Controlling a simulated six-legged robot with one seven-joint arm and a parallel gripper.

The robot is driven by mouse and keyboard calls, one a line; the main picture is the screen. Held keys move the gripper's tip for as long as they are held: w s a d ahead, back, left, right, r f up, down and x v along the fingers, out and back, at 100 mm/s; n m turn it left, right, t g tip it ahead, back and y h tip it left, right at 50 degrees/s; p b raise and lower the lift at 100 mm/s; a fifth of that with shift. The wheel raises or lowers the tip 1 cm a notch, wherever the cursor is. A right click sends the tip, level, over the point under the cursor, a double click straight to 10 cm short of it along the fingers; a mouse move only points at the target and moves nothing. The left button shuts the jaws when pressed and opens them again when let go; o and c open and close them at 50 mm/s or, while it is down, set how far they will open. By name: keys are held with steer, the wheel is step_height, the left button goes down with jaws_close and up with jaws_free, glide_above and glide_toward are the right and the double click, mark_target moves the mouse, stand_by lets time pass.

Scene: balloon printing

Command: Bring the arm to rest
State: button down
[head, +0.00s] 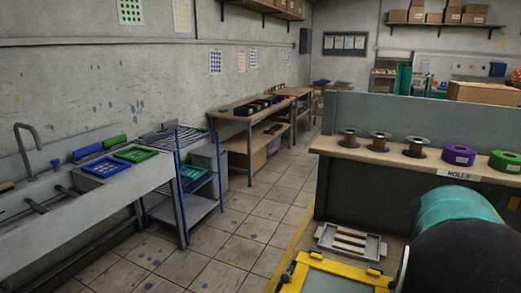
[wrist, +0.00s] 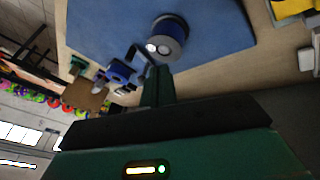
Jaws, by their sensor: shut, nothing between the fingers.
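My gripper (wrist: 158,86) shows in the wrist view as narrow dark green fingers, shut, with nothing between them. Its wide dark body and green housing fill the lower part of that view. The fingertips appear close to a dark blue cylinder-like object (wrist: 168,34) with two bright round spots, but I cannot tell if they touch it. A blue device with a grey bracket (wrist: 122,72) lies to the left of the fingers. I cannot make out the gripper in the head view.
In the wrist view, a blue mat (wrist: 105,25) lies on a tan tabletop. In the head view, a shelf with spools and tape rolls (head: 395,153) stands right, above a grey tray (head: 350,242) and yellow frame (head: 335,275).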

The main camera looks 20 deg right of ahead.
steer(key=w+a+r+n+t+y, duration=0.1)
steer(key=w+a+n+t, duration=0.15)
steer(key=a, duration=0.45)
steer(key=w+a+r+n+t, duration=0.1)
steer(key=w+a+n, duration=0.15)
steer(key=a, duration=0.45)
steer(key=w+a+r+n+t+y, duration=0.1)
steer(key=w+a+r+n+t, duration=0.15)
steer(key=a, duration=0.35)
steer(key=s+a+n+t+y, duration=0.1)
steer(key=a+n, duration=0.3)
steer(key=a, duration=0.7)
steer(key=s+a+n+t+y, duration=0.1)
steer(key=s+a+n+y, duration=0.1)
steer(key=a, duration=0.9)
steer(key=shift+s+a+r+n+t, duration=0.3)
steer(key=shift+s+a+r+n, duration=0.1)
steer(key=shift+s+n, duration=0.45)
